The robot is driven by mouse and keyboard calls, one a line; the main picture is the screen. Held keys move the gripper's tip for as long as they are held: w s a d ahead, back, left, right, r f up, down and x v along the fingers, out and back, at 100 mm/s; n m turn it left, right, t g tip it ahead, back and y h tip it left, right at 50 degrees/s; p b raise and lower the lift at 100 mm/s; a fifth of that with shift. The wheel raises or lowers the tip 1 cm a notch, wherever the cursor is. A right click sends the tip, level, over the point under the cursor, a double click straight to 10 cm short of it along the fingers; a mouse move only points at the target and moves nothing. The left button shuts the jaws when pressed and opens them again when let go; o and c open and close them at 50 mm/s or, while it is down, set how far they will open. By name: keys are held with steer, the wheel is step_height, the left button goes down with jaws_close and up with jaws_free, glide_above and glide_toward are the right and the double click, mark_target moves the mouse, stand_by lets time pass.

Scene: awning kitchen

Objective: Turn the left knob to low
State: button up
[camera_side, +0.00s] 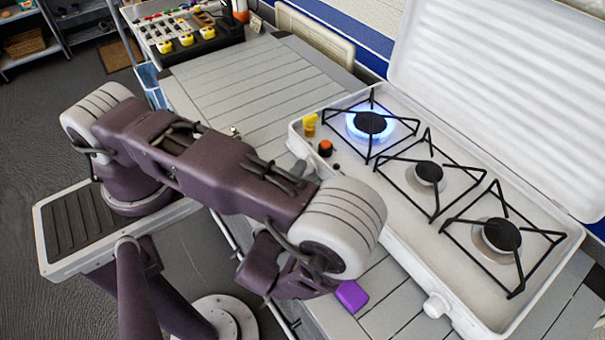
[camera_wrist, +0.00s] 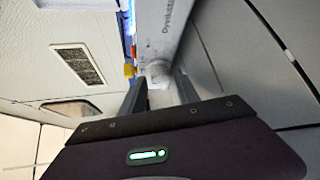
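The white stove (camera_side: 400,240) has its lid raised, and its left burner (camera_side: 370,122) burns with a blue flame. In the wrist view a white knob (camera_wrist: 158,72) sticks out of the stove's front panel, close to the yellow and red items. It lies ahead, between the two dark fingers of my gripper (camera_wrist: 160,90). The fingers are apart; I cannot tell whether they touch the knob. In the side view my arm hides the gripper and part of the front panel. Another white knob (camera_side: 437,305) shows at the panel's right end.
A yellow item (camera_side: 310,124) and a red-and-black item (camera_side: 325,148) stand on the stove's left edge. A bright purple block (camera_side: 352,295) lies below my arm. A control box (camera_side: 175,25) stands at the back.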

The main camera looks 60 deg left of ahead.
steer(key=shift+x, duration=0.8)
jaws_close()
steer(key=shift+r, duration=0.1)
steer(key=shift+a+r+n+g+h, duration=0.1)
steer(key=shift+n+g+h, duration=0.2)
steer(key=shift+n+h, duration=0.25)
steer(key=shift+a+r+n+g+h, duration=0.15)
steer(key=shift+n+g+h, duration=0.15)
steer(key=shift+n+h, duration=0.25)
steer(key=shift+a+r+n+g+h, duration=0.15)
steer(key=shift+n+g+h, duration=0.15)
steer(key=shift+n+h, duration=0.85)
steer(key=shift+h, duration=0.35)
jaws_free()
